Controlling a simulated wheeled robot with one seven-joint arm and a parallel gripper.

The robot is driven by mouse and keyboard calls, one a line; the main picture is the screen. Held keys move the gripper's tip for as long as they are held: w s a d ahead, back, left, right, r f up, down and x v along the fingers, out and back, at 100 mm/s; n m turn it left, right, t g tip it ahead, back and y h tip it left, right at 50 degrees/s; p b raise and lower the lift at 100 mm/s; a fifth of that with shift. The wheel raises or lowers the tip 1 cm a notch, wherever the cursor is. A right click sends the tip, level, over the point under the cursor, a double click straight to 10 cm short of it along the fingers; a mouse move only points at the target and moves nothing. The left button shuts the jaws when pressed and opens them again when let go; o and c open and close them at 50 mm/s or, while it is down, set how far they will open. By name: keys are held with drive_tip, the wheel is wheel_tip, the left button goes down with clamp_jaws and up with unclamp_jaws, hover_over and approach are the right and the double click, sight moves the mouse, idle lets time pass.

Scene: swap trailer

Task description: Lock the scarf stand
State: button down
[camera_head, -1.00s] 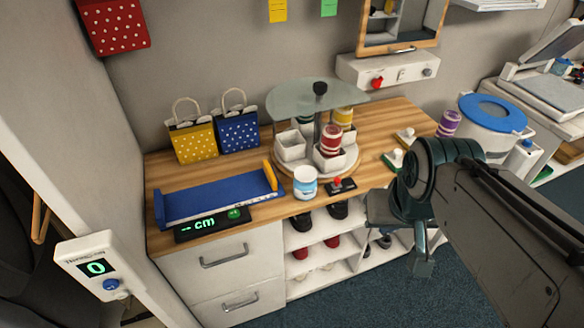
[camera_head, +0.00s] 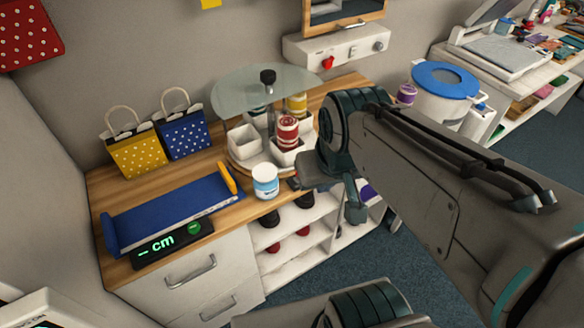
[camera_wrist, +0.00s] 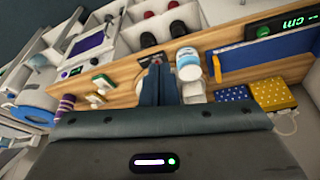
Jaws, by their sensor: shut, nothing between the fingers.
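The scarf stand is a round white turntable (camera_head: 243,165) with square cups, rolled red and yellow scarves, a glass disc on top and a black knob (camera_head: 267,77). It stands on the wooden counter. A small black base with a red lever (camera_head: 292,183) sits at its front, mostly hidden by my gripper in the head view. My gripper (camera_head: 308,175) is shut and empty, beside this base. In the wrist view the fingers (camera_wrist: 158,82) are together, close to a dark block (camera_wrist: 150,59); whether they touch it is unclear.
A white tub with a blue label (camera_head: 265,181) stands just left of my gripper. A blue tray (camera_head: 175,212) and a green "cm" display (camera_head: 172,242) are farther left. Two dotted bags (camera_head: 185,135) stand at the back. Shoe shelves lie below the counter.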

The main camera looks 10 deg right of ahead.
drive_tip(key=w+a+f+n+b, duration=0.1)
drive_tip(key=w+f+n+b, duration=0.3)
drive_tip(key=n, duration=0.5)
drive_tip(key=w+a+f+n+g+h+b, duration=0.1)
drive_tip(key=w+a+f+n+b, duration=0.1)
drive_tip(key=w+f+n+b, duration=0.2)
drive_tip(key=w+a+f+n+h+b, duration=0.1)
drive_tip(key=w+f+n+b, duration=0.3)
drive_tip(key=w+n, duration=0.4)
drive_tip(key=shift+w+a+n+b, duration=0.15)
drive_tip(key=shift+a+n+b, duration=0.25)
drive_tip(key=shift+n, duration=2.5)
drive_tip(key=shift+a, duration=0.1)
drive_tip(key=w+d+f, duration=0.1)
drive_tip(key=f, duration=0.2)
drive_tip(key=w+d+f, duration=0.1)
drive_tip(key=d+f, duration=0.1)
drive_tip(key=f, duration=0.1)
drive_tip(key=w+d+f, duration=0.1)
drive_tip(key=w+f, duration=0.1)
drive_tip(key=f, duration=0.2)
drive_tip(key=shift+w+d, duration=0.1)
drive_tip(key=shift+d, duration=0.05)
drive_tip(key=shift+w+d+f, duration=0.1)
drive_tip(key=shift+w+d, duration=0.2)
drive_tip(key=shift+w, duration=0.05)
